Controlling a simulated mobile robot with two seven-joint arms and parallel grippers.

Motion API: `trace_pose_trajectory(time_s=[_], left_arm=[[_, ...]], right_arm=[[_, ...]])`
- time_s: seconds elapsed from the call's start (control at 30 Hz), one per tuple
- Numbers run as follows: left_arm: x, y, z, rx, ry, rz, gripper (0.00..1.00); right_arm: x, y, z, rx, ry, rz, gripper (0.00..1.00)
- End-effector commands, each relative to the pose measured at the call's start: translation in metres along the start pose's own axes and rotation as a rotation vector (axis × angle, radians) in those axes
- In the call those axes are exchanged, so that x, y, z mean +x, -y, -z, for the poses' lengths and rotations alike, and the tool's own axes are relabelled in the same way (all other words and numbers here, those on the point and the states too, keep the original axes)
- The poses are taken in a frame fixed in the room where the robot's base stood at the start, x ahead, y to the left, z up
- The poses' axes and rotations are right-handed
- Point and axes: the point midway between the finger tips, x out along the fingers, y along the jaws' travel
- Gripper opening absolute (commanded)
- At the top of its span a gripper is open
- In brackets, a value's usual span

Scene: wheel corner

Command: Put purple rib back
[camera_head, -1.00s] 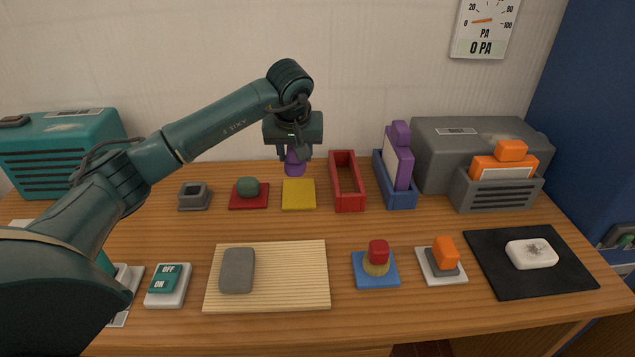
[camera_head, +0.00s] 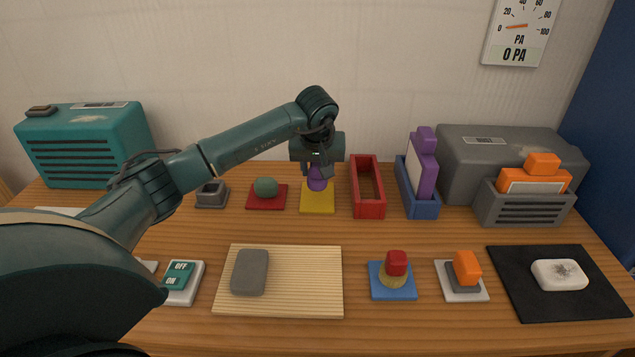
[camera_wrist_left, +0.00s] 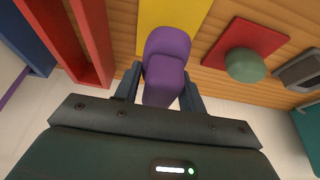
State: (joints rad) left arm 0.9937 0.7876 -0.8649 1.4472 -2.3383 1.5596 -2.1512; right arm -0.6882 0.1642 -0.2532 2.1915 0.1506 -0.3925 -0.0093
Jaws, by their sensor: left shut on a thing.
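My left gripper (camera_head: 317,170) is shut on the purple rib (camera_head: 317,179). In the head view the rib is in front of the back part of the yellow pad (camera_head: 317,202); whether it touches the pad is hard to tell. In the left wrist view the rounded purple rib (camera_wrist_left: 167,60) sits between the fingers of my left gripper (camera_wrist_left: 161,88), and the yellow pad (camera_wrist_left: 172,14) shows beyond it. My right gripper is not in view.
A red tray (camera_head: 354,190) stands right of the pad, then a blue holder (camera_head: 423,207) with a tall purple-and-white piece. A green lump on a red pad (camera_head: 280,202) is to the left. A slatted board (camera_head: 310,290) lies in front, with bare wood between.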

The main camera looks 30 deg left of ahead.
Motion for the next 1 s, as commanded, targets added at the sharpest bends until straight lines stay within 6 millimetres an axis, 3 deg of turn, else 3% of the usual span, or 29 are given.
trace_pose_trajectory(time_s=[0.23,0.67,0.7,0.93,1.0], left_arm=[[0.033,0.0,-0.015,0.001,0.002,0.002,0.22],[0.041,0.0,-0.017,0.001,-0.001,0.0,0.22],[0.04,0.0,-0.017,0.001,0.0,0.0,0.44],[0.04,0.0,-0.017,0.001,0.0,0.0,0.62],[0.04,0.0,-0.017,0.001,0.0,0.0,0.62]], right_arm=[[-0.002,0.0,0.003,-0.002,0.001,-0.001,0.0],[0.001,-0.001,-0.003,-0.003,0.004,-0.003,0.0],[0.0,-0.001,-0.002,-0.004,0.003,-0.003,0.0],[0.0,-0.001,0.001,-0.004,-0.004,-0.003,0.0],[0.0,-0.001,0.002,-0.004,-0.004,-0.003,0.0]])
